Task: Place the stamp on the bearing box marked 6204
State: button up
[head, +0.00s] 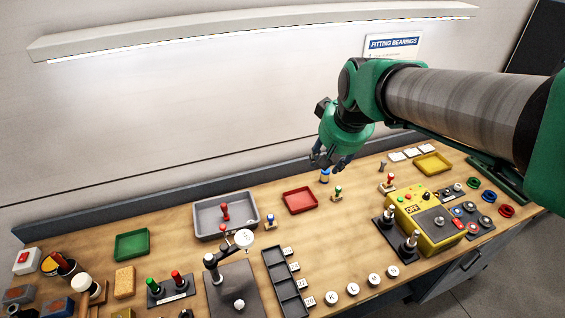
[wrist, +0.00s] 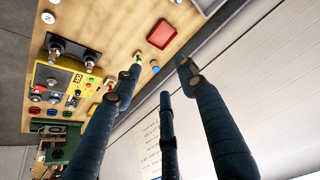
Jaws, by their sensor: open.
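My gripper (head: 330,162) is open and empty above the back of the bench; its spread fingers also show in the wrist view (wrist: 160,80). Several knobbed, stamp-like pieces stand on the bench: a red one (head: 225,211) in the grey tray, a blue one (head: 270,220), a green one (head: 337,192) and a red one (head: 390,181) near the yellow machine. I cannot tell which is the task's stamp. Small boxes (head: 57,307) lie at the lower left; no 6204 marking is readable.
A small blue-topped cylinder (head: 325,176) stands just below my gripper. A red tray (head: 300,201), grey tray (head: 200,222), green tray (head: 132,245) and yellow tray (head: 433,162) lie around. The yellow machine (head: 420,225) is at right, a dial gauge (head: 244,238) at front. The bench centre is mostly clear.

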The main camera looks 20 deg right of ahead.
jog(key=s+a, duration=0.5)
jog(key=s, duration=0.3)
jog(key=s+a+n+y, duration=0.1)
jog(key=s+a, duration=0.4)
jog(key=s, duration=0.3)
jog(key=shift+n, duration=0.3)
jog(key=shift+a+f, duration=0.1)
notch_tip(320, 180, down, 7)
jog(key=b, duration=0.7)
jog(key=shift+r, duration=0.2)
